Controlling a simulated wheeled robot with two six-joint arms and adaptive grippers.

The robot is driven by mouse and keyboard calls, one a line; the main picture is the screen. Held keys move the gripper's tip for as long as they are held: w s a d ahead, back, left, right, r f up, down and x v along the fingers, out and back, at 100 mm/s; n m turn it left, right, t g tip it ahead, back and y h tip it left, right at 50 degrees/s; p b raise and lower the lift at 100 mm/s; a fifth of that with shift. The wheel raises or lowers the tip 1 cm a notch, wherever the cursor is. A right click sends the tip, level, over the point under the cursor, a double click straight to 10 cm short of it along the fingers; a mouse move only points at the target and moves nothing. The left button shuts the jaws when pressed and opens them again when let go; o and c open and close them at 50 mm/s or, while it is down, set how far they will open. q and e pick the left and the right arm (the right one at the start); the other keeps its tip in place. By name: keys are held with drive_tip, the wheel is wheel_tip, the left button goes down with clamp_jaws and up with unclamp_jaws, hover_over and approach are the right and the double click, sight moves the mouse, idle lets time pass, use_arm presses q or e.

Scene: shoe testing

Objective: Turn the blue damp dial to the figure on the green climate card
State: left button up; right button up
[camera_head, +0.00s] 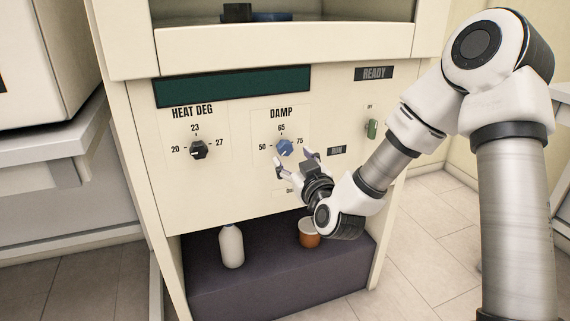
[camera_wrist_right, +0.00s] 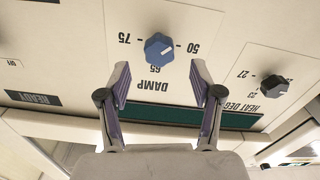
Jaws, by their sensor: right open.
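The blue damp dial (camera_head: 285,148) is on the cream cabinet front under the word DAMP, with 50 at left, 65 on top and 75 at right. The upside-down right wrist view also shows the blue dial (camera_wrist_right: 159,47); its pale mark seems to lie on the 50 side, but the exact reading is unclear. My right gripper (camera_head: 293,160) is open in front of the dial. In the wrist view its open fingers (camera_wrist_right: 160,72) are on either side of the dial's line, with the dial just beyond the tips, apparently untouched. No green climate card shows. My left gripper is out of view.
A black heat dial (camera_head: 198,149) is left of the damp dial. A dark green display (camera_head: 232,87) spans above them. A green switch (camera_head: 372,129) is at right. A white bottle (camera_head: 231,247) and an orange-brown cup (camera_head: 309,240) stand on the dark lower shelf (camera_head: 275,283).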

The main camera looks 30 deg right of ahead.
sight(286, 150)
drive_tip(key=b+x, duration=0.1)
drive_tip(key=x, duration=0.4)
drive_tip(key=shift+w+d+f, duration=0.1)
drive_tip(key=shift+w, duration=0.25)
drive_tip(key=c, duration=1.1)
drive_tip(key=shift+c, duration=0.2)
drive_tip(key=shift+m, duration=0.4)
drive_tip(key=m, duration=0.3)
drive_tip(key=shift+m, duration=0.3)
drive_tip(key=m, duration=0.4)
drive_tip(key=shift+m, duration=0.3)
drive_tip(key=m+b, duration=0.1)
drive_tip(key=m, duration=0.3)
drive_tip(key=shift+m, duration=0.3)
drive_tip(key=shift+m+b, duration=0.4)
drive_tip(key=shift+m, duration=1.8)
